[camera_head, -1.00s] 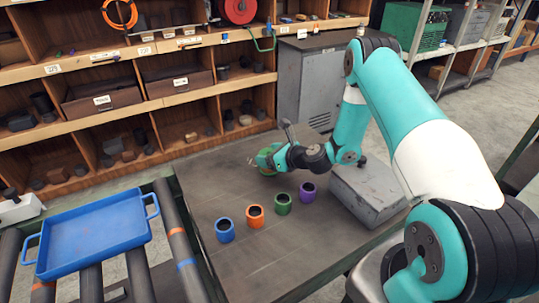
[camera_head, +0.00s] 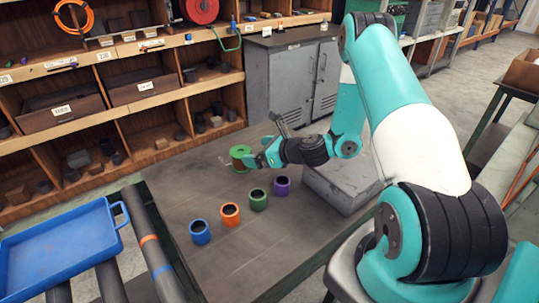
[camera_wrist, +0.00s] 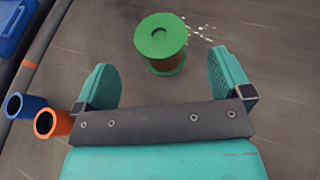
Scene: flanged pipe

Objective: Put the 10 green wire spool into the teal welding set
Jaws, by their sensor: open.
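The green wire spool (camera_head: 242,157) stands upright on the grey table, with green flanges and a brownish winding. In the wrist view the spool (camera_wrist: 160,40) is just ahead of my gripper, roughly centred between the finger directions. My gripper (camera_wrist: 162,68) is open and empty, its two teal fingers apart and the spool beyond their tips. In the head view my gripper (camera_head: 264,160) is close to the right of the spool; whether they touch is hard to tell there. I cannot identify a teal welding set in either view.
Blue (camera_head: 200,231), orange (camera_head: 230,214), green (camera_head: 258,199) and purple (camera_head: 282,186) cups stand in a row on the table (camera_head: 240,262). A grey metal box (camera_head: 341,188) sits under my arm. A blue tray (camera_head: 60,245) lies on rollers at left. Shelves stand behind.

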